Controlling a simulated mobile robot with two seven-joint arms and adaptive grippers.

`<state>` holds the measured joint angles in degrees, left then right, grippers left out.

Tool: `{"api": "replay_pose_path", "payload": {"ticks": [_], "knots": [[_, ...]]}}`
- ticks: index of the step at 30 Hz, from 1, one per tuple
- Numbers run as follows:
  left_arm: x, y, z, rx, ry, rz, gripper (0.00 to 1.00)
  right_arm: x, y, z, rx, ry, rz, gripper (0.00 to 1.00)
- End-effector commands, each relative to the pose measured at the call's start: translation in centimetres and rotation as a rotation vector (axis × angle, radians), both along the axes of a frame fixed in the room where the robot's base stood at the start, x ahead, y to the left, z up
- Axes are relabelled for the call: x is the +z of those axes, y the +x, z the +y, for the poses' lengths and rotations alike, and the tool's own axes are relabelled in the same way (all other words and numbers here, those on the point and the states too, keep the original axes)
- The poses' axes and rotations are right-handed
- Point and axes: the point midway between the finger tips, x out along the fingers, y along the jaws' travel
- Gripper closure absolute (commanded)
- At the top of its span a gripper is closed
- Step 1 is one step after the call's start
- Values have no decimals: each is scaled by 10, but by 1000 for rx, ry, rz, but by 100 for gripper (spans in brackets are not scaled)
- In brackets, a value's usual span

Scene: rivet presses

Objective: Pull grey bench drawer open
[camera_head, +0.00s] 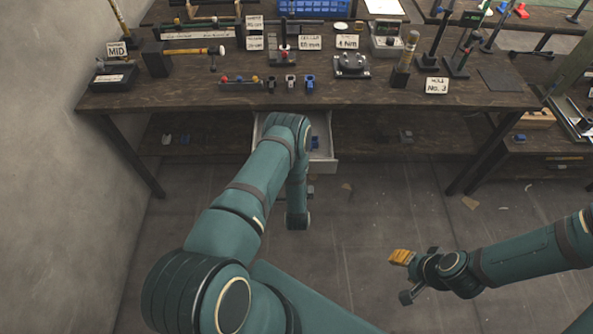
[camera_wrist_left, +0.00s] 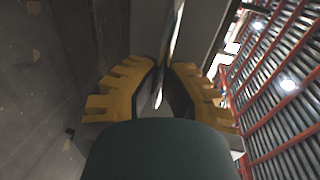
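The grey bench drawer (camera_head: 323,164) is under the middle of the workbench and stands partly open, with its inside showing. My left arm crosses in front of it and hides part of its front and my left gripper in the head view. In the left wrist view, the yellow fingers of my left gripper (camera_wrist_left: 166,72) are close on either side of a thin shiny metal bar (camera_wrist_left: 172,40), which looks like the drawer handle. My right gripper (camera_head: 403,275) is over the floor at lower right, away from the drawer; its finger gap is unclear.
The workbench top (camera_head: 215,100) carries tools, label cards and small coloured parts. A lower shelf (camera_head: 375,135) runs beneath it. A blue crate (camera_head: 312,8) stands at the back. A wall (camera_head: 45,140) is at left. The floor (camera_head: 385,195) in front of the bench is mostly clear.

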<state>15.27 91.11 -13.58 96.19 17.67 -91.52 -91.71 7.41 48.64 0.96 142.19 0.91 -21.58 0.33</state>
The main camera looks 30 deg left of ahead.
Motion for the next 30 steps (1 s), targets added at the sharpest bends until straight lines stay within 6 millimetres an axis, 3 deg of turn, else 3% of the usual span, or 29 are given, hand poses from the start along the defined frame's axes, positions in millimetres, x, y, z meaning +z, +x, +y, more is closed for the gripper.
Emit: {"api": "replay_pose_path", "payload": {"ticks": [14,17,18,30], "knots": [[1,-2,-2,-1,1,-4,100,1,0,0,0,0,0,53],[1,-1,-2,-1,1,-4,65,1,0,0,0,0,0,53],[1,-1,-2,-1,1,-4,61,1,0,0,0,0,0,53],[1,-9,-6,-2,-1,1,61,1,0,0,0,0,0,53]]}}
